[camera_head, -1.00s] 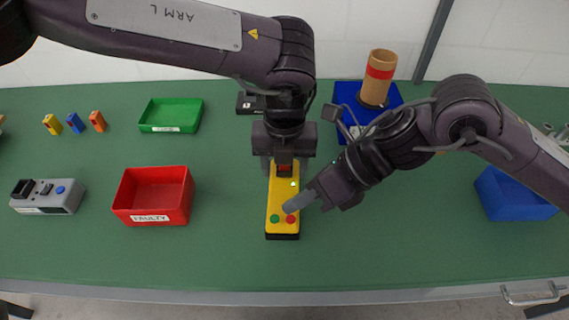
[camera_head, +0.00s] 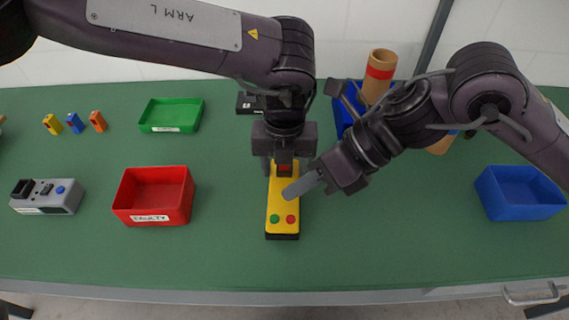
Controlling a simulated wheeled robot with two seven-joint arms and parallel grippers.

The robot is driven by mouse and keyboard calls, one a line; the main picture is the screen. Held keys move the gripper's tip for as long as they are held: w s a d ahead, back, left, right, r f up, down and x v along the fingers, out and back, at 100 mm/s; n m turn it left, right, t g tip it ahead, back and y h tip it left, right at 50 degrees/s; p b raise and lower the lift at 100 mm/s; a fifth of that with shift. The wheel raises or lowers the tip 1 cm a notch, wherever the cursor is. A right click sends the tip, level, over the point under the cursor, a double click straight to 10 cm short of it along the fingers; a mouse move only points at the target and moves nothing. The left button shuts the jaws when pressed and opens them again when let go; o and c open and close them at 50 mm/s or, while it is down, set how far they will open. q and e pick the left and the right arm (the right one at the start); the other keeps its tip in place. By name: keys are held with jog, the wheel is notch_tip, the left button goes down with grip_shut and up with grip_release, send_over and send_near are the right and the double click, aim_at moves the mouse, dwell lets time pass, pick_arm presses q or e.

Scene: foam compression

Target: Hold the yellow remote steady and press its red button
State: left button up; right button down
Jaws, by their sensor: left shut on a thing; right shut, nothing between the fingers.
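The yellow remote (camera_head: 282,203) lies on the green table, long side pointing toward the front edge. My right gripper (camera_head: 290,193) is shut and empty.
A red bin (camera_head: 153,215) marked FAULTY stands left of the remote, with a grey device (camera_head: 47,196) beyond it. A green tray (camera_head: 171,115) is at back left. A blue bin (camera_head: 517,193) is at right. A cardboard tube (camera_head: 379,76) stands at the back behind my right arm.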

pick_arm(q)
jog(key=o, duration=1.2)
jog(key=shift+o, duration=0.2)
